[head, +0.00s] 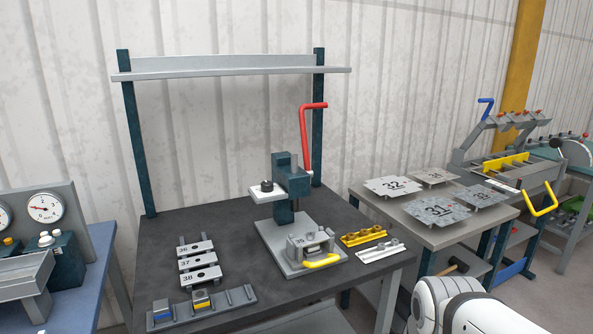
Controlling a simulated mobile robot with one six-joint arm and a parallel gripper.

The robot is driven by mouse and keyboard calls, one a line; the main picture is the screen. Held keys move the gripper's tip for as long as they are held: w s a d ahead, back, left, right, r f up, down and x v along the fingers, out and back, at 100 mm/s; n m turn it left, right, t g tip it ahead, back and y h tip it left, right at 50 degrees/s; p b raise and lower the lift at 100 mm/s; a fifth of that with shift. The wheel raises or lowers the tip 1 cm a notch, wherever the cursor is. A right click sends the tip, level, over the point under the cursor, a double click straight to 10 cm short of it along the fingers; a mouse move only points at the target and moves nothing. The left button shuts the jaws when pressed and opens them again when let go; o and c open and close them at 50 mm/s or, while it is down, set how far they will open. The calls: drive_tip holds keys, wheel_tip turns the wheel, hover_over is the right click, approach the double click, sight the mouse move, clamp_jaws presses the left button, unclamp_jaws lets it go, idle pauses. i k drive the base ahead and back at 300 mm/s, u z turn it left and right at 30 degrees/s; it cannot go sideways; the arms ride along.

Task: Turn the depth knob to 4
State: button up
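A small bench press (284,200) with a red crank lever (305,135) stands on the dark table. A black knob (267,185) sits on a pale plate at the press's left side; it may be the depth knob. No numbers or pointer can be read on it at this size. A fixture marked with a number, with a yellow handle (321,261), sits on the press's grey base. My gripper is not in view; only white rounded parts of my arm show at the bottom right, well away from the press.
Numbered plates (199,262) and a grey rail with blocks (201,306) lie at the table's front left. Yellow (363,236) and silver (380,251) strips lie right of the press. A side table (400,207) holds numbered sheets. Gauges (45,208) stand at far left; a shelf frame (230,66) rises behind.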

sight(266, 187)
drive_tip(key=u, duration=0.1)
drive_tip(key=i, duration=1.25)
drive_tip(key=u, duration=0.85)
